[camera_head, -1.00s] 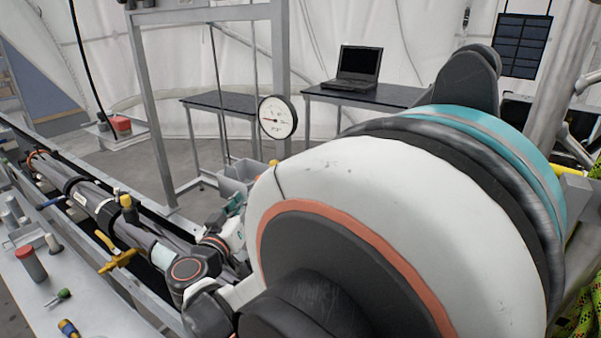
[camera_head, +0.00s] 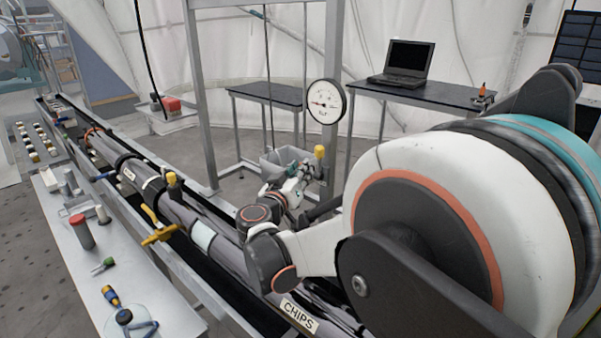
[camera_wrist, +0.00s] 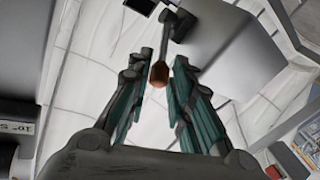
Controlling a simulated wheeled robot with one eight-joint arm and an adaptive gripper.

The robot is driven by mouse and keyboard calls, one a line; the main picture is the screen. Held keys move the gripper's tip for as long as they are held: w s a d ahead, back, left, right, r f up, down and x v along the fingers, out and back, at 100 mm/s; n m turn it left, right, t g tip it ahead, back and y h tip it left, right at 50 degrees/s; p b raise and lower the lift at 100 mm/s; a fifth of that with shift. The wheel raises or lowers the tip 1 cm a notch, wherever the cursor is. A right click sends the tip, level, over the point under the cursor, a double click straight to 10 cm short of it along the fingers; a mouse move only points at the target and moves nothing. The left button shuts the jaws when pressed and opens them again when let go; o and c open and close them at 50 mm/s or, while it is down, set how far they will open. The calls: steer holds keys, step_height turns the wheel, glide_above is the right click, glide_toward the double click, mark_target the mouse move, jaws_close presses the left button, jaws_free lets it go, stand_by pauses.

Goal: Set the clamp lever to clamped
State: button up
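In the wrist view, a short lever with a brown-orange knob (camera_wrist: 158,74) hangs from a dark pivot (camera_wrist: 178,24) on a grey block; I take it for the clamp lever, but no label shows. My gripper (camera_wrist: 165,60) is open, its two teal-lined fingers apart on either side of the knob. I see no finger touching it, and cannot tell whether the knob is between the fingers or just beyond them. In the head view my gripper (camera_head: 304,174) is small and partly hidden, near a yellow knob (camera_head: 319,152). The brown-orange knob cannot be made out there.
A long dark tube (camera_head: 195,225) labelled "CHIPS" runs under my arm, with a yellow-handled valve (camera_head: 158,232). A dial gauge (camera_head: 326,101) hangs at the metal frame (camera_head: 198,90). A bench with tools (camera_head: 150,305) stands at left. A laptop table (camera_head: 425,92) is behind.

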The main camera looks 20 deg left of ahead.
jaws_close()
steer(key=shift+s+a+f+n+t+b, duration=0.1)
steer(key=shift+s+f+n+t+b, duration=0.2)
steer(key=shift+f+t+b, duration=0.55)
steer(key=shift+r, duration=0.3)
steer(key=shift+o, duration=2.1)
jaws_free()
steer(key=s, duration=0.7)
steer(key=shift+s+a+f, duration=0.15)
steer(key=shift+s+f, duration=0.05)
steer(key=shift+f, duration=0.25)
